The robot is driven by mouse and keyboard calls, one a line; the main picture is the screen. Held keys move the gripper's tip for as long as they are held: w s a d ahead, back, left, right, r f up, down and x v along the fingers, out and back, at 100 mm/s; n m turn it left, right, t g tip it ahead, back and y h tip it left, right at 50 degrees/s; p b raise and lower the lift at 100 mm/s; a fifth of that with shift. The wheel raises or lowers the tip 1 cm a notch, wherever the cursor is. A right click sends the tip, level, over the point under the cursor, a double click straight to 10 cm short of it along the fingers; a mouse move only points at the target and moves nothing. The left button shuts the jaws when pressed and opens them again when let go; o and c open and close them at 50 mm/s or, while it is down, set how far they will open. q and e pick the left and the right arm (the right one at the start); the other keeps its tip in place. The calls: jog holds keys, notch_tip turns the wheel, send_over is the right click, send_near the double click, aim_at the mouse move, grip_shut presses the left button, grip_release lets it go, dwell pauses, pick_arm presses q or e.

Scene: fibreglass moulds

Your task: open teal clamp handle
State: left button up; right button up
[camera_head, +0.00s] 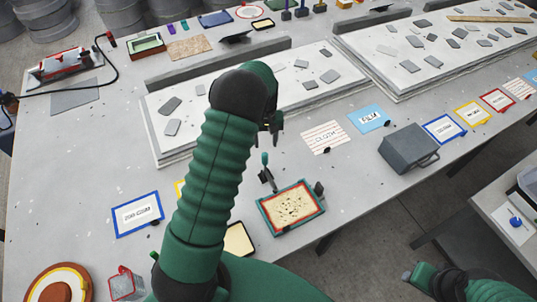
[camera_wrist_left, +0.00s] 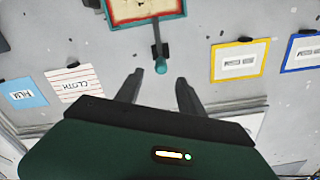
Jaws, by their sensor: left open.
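The clamp handle (camera_head: 265,159) has a teal knob on a dark lever, at the back left edge of a teal-framed mould (camera_head: 291,208) with a red inner border and a speckled cream face. My left gripper (camera_head: 272,123) is above and behind the handle in the head view, partly hidden by my own arm. In the left wrist view the gripper (camera_wrist_left: 160,76) is open, with the teal knob (camera_wrist_left: 161,67) in line with the gap between its fingertips. Whether they touch it cannot be told. My right arm's end (camera_head: 425,276) shows at the bottom right, its jaws unclear.
A dark clip (camera_head: 318,188) sits on the mould's right side. Labelled cards, including a striped cloth card (camera_head: 325,137) and a blue film card (camera_head: 369,118), lie to the right. A large speckled slab (camera_head: 165,146) lies behind my arm.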

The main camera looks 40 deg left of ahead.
aim_at(265, 154)
pick_arm(q)
jog(key=f, duration=0.3)
jog(key=a+f+p, duration=0.1)
jog(key=f, duration=0.2)
jog(key=f+p, duration=0.1)
jog(key=f, duration=0.3)
jog(key=shift+w+a, duration=0.15)
jog(key=shift+w, duration=0.1)
jog(key=shift+f, duration=0.45)
jog(key=shift+s, duration=0.1)
jog(key=shift+d, duration=0.45)
jog(key=c, duration=0.4)
jog(key=shift+r, duration=0.1)
jog(key=c, duration=0.5)
jog(key=shift+a, duration=0.3)
grip_shut()
pick_arm(e)
jog(key=r, duration=0.1)
jog(key=a+r, duration=0.1)
jog(key=r, duration=0.1)
pick_arm(q)
jog(key=shift+d, duration=0.15)
pick_arm(e)
jog(key=shift+w+d, duration=0.1)
jog(key=shift+d, duration=0.2)
jog(key=shift+a, duration=0.1)
